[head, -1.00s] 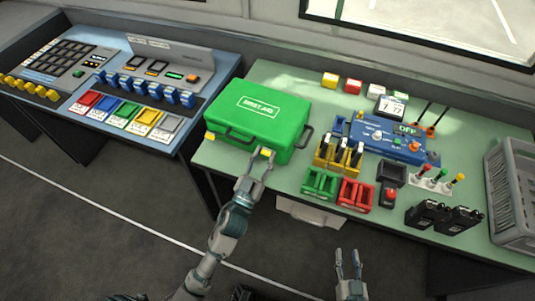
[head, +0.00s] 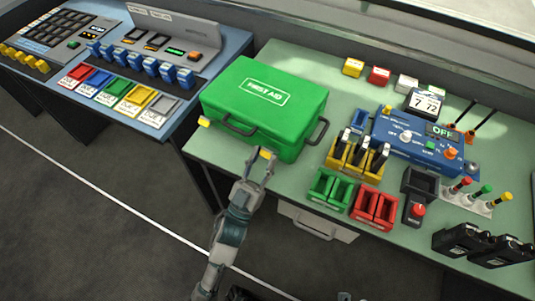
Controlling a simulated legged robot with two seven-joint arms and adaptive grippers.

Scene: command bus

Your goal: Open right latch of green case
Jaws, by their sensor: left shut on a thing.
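The green first aid case (head: 263,100) lies closed on the green table, its handle at the front. Its right yellow latch (head: 265,153) is at the lower front edge, between the fingertips of my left gripper (head: 261,160), which is shut on it. The fingers partly hide this latch, so its exact angle is unclear. The left yellow latch (head: 204,122) sticks out from the front left corner. Only the tips of my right gripper (head: 344,296) show at the bottom edge, too little to tell its state.
Right of the case stand yellow (head: 356,158), green (head: 329,188) and red (head: 374,207) holders and a blue device (head: 425,140). A blue console (head: 150,120) stands to the left across a gap. A drawer (head: 318,223) hangs under the table.

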